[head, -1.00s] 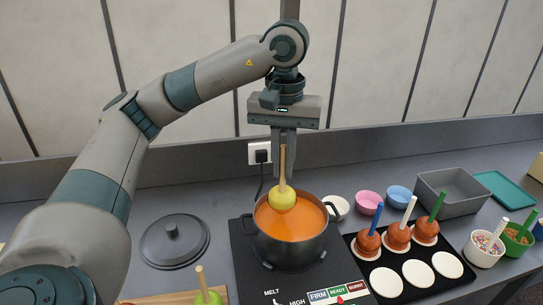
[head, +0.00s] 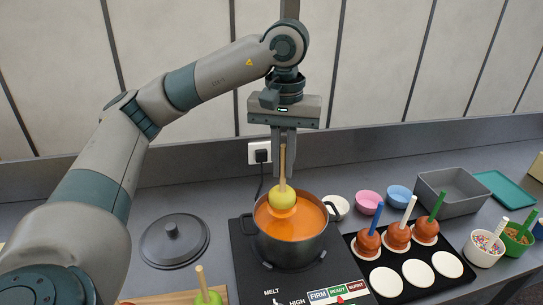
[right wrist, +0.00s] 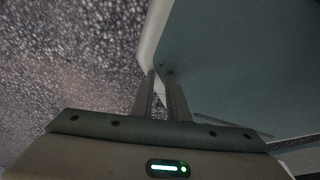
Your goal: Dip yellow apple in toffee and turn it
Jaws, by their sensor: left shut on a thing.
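The yellow-green apple (head: 277,186) hangs upright on its wooden stick (head: 282,160) over the dark pot (head: 291,248). Its lower part shows an orange coat and is at the surface of the orange toffee (head: 290,226); I cannot tell whether it still touches it. My left gripper (head: 283,150) points down above the pot and is shut on the stick. My right gripper (right wrist: 161,75) shows only in the right wrist view, with a gap between its fingers and nothing held.
The pot stands on a black hob (head: 245,258). A lid (head: 174,241) lies left of it. Another apple on a stick (head: 208,297) is at the front. A black tray (head: 428,285) at right holds coated apples on white discs, some bare. Bowls and a grey bin (head: 450,192) stand behind.

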